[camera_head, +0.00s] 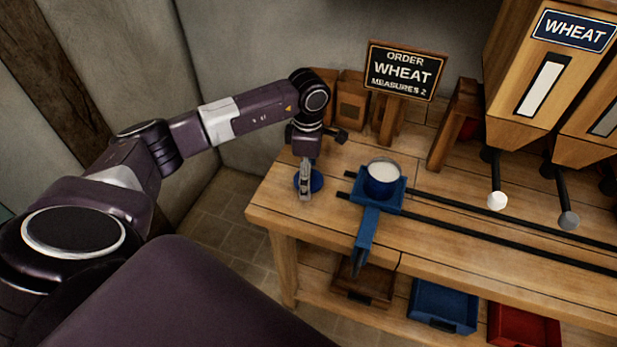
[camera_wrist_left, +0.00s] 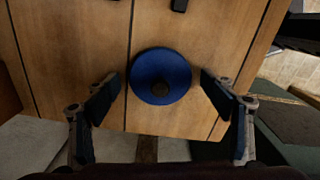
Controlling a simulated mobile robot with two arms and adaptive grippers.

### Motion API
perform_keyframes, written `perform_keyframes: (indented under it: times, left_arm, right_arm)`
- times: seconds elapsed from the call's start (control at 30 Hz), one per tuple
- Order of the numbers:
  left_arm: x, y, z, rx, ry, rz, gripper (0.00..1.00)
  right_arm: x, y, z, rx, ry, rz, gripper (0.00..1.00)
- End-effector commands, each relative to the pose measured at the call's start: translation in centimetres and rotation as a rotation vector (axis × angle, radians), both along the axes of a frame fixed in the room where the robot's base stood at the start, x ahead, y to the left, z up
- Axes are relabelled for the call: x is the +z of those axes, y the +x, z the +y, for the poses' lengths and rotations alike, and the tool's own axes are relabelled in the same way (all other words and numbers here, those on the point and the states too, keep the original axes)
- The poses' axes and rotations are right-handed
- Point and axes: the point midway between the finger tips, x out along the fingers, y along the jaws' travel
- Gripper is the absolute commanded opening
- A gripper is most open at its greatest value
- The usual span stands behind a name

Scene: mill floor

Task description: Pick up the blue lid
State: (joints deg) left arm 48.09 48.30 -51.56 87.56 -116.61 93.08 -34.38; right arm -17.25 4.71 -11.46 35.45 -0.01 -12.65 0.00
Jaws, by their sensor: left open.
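The blue lid (camera_head: 316,182) is a round blue disc lying on the left end of the wooden bench, partly hidden by my left gripper in the head view. My left gripper (camera_head: 306,190) is over the lid, pointing down. In the left wrist view my left gripper (camera_wrist_left: 160,92) is open, with one finger on each side of the lid and nothing held. I cannot tell the exact height of the fingertips above the bench. My right gripper is not in view.
A blue pot (camera_head: 381,187) with white contents stands on a blue carriage (camera_head: 368,222) on two dark rails, right of the lid. An order sign (camera_head: 404,71) reads WHEAT, MEASURES 2. A wheat hopper (camera_head: 545,75) stands at right. Bins (camera_head: 442,306) sit on the lower shelf.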

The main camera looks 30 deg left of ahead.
Motion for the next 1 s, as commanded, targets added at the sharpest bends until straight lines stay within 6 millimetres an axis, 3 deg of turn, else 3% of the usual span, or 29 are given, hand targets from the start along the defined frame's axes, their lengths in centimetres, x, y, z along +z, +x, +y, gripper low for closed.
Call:
perform_keyframes:
  times: [0.1, 0.2, 0.53, 0.83, 1.0]
  left_arm:
    - [-0.1, 0.0, 0.0, 0.0, 0.0, 0.0, 0.76]
    - [-0.1, 0.0, 0.0, 0.0, 0.0, 0.0, 0.74]
    - [0.0, 0.0, 0.0, 0.001, -0.001, 0.0, 0.38]
    - [0.2, 0.1, 0.0, 0.001, -0.001, -0.002, 0.36]
    - [1.4, 0.2, 0.0, 0.002, 0.0, -0.004, 0.36]
  right_arm:
    - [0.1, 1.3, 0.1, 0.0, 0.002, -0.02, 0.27]
    - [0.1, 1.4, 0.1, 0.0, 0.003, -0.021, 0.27]
    - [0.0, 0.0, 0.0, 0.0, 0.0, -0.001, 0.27]
    - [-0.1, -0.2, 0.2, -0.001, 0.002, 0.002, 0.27]
    - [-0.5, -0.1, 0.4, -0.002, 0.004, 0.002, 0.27]
